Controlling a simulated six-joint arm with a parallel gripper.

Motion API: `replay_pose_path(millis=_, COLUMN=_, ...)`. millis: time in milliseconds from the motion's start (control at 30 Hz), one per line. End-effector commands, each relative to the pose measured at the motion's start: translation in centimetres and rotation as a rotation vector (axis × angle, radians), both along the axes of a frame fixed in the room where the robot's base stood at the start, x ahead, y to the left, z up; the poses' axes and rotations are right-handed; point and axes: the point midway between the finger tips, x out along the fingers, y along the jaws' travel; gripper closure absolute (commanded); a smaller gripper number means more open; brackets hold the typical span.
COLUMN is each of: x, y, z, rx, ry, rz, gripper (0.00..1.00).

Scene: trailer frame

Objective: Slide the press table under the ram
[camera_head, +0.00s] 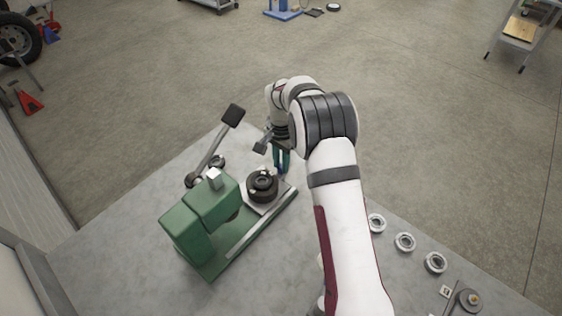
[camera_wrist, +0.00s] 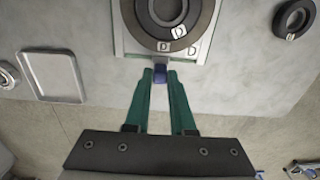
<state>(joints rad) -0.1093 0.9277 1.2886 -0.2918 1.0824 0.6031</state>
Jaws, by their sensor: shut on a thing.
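The green press (camera_head: 188,238) stands on the bench, its head (camera_head: 212,203) over the far-left part of its base. The ram is mostly hidden under the head. The press table (camera_head: 278,193) is a pale plate at the outer right end of the base, out from under the head. It carries a dark round part (camera_head: 262,184) with a ring in it; letters D show in the wrist view (camera_wrist: 172,32).
The press lever with a black grip (camera_head: 232,116) rises near my wrist. A shallow tray (camera_wrist: 52,76) is on the other side. Several pale rings (camera_head: 405,242) lie right of my arm.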

Motion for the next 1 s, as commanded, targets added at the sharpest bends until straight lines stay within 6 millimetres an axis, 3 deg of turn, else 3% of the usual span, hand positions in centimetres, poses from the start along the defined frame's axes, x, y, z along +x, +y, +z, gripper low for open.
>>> replay_pose_path(millis=733, x=-0.1, y=0.0, z=0.1, rx=-0.001, ry=0.001, rz=-0.001, gripper=1.0)
replay_pose_path(millis=1000, x=-2.7, y=2.8, z=0.0, rx=-0.001, ry=0.001, rz=0.002, gripper=1.0)
